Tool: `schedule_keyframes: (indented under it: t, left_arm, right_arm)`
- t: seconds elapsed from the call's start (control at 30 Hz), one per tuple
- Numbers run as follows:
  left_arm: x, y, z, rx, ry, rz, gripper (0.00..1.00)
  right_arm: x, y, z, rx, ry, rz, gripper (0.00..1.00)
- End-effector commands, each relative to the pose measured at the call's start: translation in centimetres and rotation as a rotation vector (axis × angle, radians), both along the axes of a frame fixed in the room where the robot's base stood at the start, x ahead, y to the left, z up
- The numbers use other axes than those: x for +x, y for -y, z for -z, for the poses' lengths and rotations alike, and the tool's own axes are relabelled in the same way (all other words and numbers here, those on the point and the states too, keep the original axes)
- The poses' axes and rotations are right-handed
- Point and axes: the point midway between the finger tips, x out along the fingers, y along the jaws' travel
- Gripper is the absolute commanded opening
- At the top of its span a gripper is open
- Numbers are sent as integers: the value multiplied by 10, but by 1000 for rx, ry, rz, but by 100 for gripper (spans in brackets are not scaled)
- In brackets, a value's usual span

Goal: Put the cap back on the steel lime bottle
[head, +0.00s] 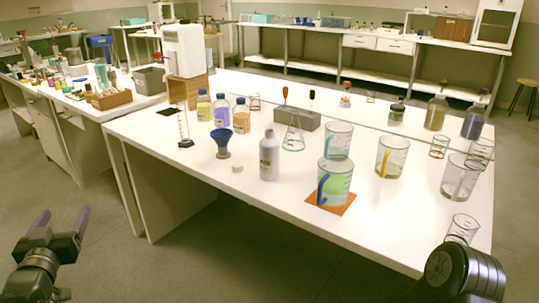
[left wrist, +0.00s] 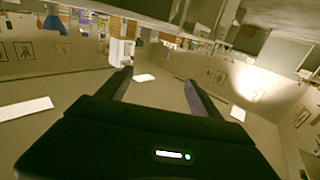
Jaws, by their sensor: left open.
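A pale silvery-grey bottle (head: 269,158) with a dark printed label stands upright near the front edge of the white bench. Its narrow neck shows no clear cap. A small whitish disc (head: 237,168), which looks like a cap, lies on the bench to its left. My left gripper (head: 62,222) is low at the left of the head view, off the bench, open and empty. In the left wrist view its fingers (left wrist: 158,90) are apart, with nothing between them. My right arm shows at the lower right, but its gripper is out of view.
A blue funnel (head: 223,141) stands just left of the disc. A flask (head: 293,138) and a grey block (head: 302,118) are behind. The bench front (head: 232,189) has some clear room.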

Motion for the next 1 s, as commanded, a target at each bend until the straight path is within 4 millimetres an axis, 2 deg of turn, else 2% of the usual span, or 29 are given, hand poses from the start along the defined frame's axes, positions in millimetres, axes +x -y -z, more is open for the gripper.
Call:
schedule_keyframes:
  t: [0.03,0.17,0.27,0.37,0.47,0.5,0.57,0.6,0.67,0.73,0.8,0.9,1.0]
  left_arm:
    - [0,0,0,0,-1,0,71]
    - [6,9,8,-26,-33,14,60]
    - [16,30,30,-86,-112,41,57]
    - [24,70,69,-181,-248,88,57]
    - [17,132,121,-295,-449,151,57]
    - [7,161,142,-341,-541,178,57]
    - [-18,207,172,-404,-690,218,57]
    - [-39,237,190,-442,-792,244,57]
    - [-79,279,211,-491,-945,279,57]
    - [-128,321,227,-533,-1109,312,57]
    - [-174,351,236,-561,-1248,335,57]
    - [-223,377,242,-582,-1384,355,57]
    - [-247,387,245,-591,-1451,362,57]
  right_arm:
    - [0,0,0,0,0,0,36]
    - [0,0,-10,0,0,0,36]
    - [0,0,-29,0,0,0,36]
    - [0,0,-58,0,0,0,36]
    - [0,0,-96,1,1,-1,36]
    - [0,0,-111,1,1,-1,36]
    - [0,0,-135,1,1,-1,36]
    - [0,0,-150,1,1,-2,36]
    - [0,-1,-171,1,1,-2,36]
    - [0,-1,-192,1,1,-2,36]
    - [0,-1,-207,1,1,-2,36]
    - [0,-1,-219,1,0,-2,36]
    - [0,-1,-223,1,0,-2,36]
